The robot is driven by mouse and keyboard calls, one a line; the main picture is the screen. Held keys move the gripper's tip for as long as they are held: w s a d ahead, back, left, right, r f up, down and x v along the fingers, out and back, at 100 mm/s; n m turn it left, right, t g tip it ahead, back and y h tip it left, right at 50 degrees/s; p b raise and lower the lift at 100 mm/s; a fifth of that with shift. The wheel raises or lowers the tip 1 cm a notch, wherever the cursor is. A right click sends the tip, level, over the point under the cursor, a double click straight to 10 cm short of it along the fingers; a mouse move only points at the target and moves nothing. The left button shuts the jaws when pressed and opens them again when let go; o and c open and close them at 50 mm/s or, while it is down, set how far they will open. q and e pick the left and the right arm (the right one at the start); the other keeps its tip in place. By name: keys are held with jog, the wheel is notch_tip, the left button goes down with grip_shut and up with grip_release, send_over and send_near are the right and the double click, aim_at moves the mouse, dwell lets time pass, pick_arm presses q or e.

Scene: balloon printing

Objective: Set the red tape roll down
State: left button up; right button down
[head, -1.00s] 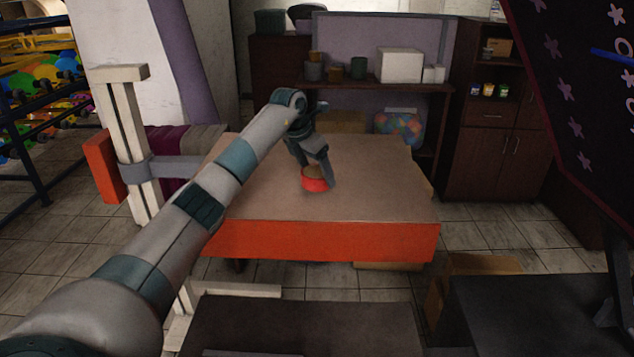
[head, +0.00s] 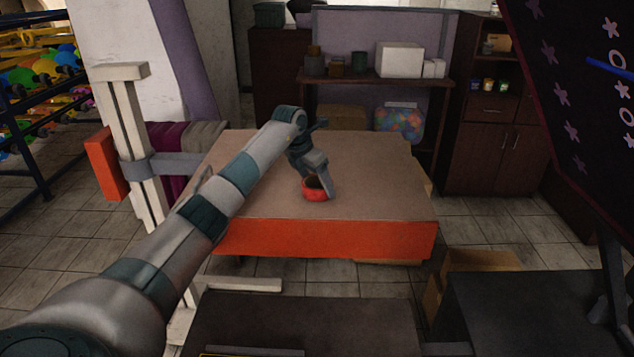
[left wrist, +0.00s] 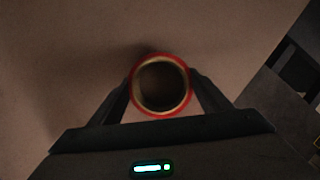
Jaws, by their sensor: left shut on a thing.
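The red tape roll (head: 315,195) is at the middle of the orange-edged table (head: 375,195), toward its front. It also shows in the left wrist view (left wrist: 134,96) as a red ring with a tan core, seen from above with its hole open toward the camera. My left gripper (head: 317,187) is shut on the roll, with one finger at each side of it in the left wrist view (left wrist: 160,90). The roll is at or very close to the tabletop; I cannot tell whether it touches. My right gripper is not in view.
The tabletop around the roll is bare. Behind it a dark shelf (head: 432,83) holds a white box (head: 399,59) and several small pots. A bag of colored balloons (head: 399,122) sits beneath. A white post (head: 128,145) stands at the left, a dark surface (head: 535,305) at front right.

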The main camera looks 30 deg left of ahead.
pick_arm(q)
jog(key=o, duration=1.1)
jog(key=shift+r, duration=0.1)
jog(key=shift+s+a+r, duration=0.1)
jog(key=shift+s+r, duration=0.05)
jog(key=shift+r, duration=0.2)
jog(key=shift+b+v, duration=2.1)
jog(key=shift+v, duration=3.55)
jog(key=shift+s+f, duration=0.1)
